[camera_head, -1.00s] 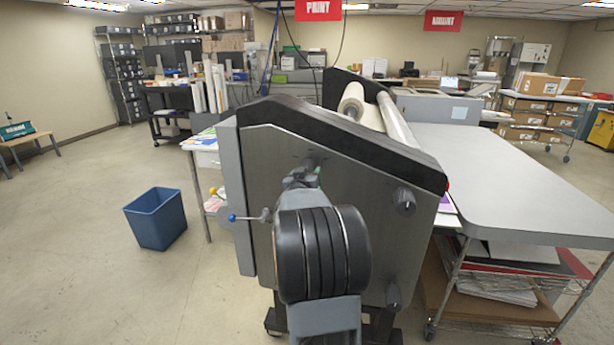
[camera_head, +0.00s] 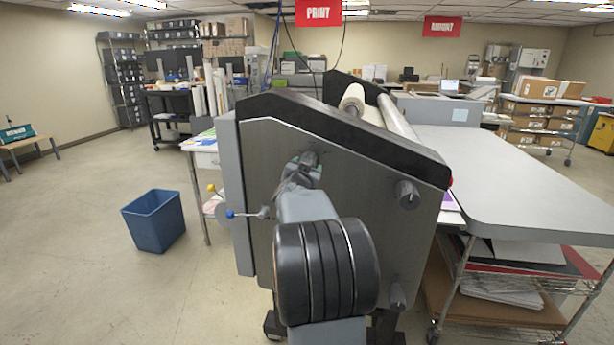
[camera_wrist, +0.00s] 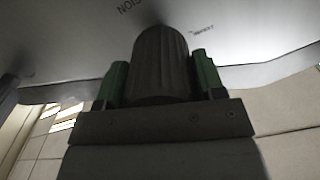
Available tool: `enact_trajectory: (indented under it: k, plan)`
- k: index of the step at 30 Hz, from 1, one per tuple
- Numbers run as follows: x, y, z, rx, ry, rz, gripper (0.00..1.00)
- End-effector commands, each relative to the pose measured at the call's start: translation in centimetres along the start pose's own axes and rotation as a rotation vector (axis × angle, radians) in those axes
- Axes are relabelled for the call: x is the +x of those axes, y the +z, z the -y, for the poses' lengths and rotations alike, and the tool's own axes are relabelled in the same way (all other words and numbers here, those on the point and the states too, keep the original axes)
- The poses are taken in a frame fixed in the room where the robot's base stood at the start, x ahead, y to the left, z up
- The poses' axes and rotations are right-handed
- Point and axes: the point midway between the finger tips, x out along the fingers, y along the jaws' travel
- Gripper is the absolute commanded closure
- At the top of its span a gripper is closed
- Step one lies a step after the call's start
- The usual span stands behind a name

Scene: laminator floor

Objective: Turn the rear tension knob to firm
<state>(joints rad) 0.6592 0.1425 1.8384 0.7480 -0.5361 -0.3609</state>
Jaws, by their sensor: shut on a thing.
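The laminator (camera_head: 345,170) stands in the middle of the head view, its grey side panel facing me. A dark ribbed knob (camera_wrist: 161,62) fills the middle of the wrist view, between the two green fingers of my gripper (camera_wrist: 162,80), which is shut on it. In the head view my gripper (camera_head: 301,172) is at the upper left knob on the panel, partly hidden by my arm. Printed lettering shows on the panel behind the knob in the wrist view, but the knob's pointer and setting cannot be read.
Two other dark knobs sit on the panel, one at the upper right (camera_head: 408,194) and one lower (camera_head: 397,296). A blue-tipped lever (camera_head: 246,214) sticks out at the left. A blue bin (camera_head: 155,220) stands on open floor. A grey table (camera_head: 510,180) adjoins the laminator's right.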

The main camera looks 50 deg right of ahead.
Motion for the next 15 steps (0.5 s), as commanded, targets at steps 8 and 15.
enact_trajectory:
  k: [8,15]
  plan:
    - [0.00,0.33,0.04,0.260,-0.001,0.000,0.61]
    - [0.00,0.21,0.14,0.459,-0.001,0.000,0.61]
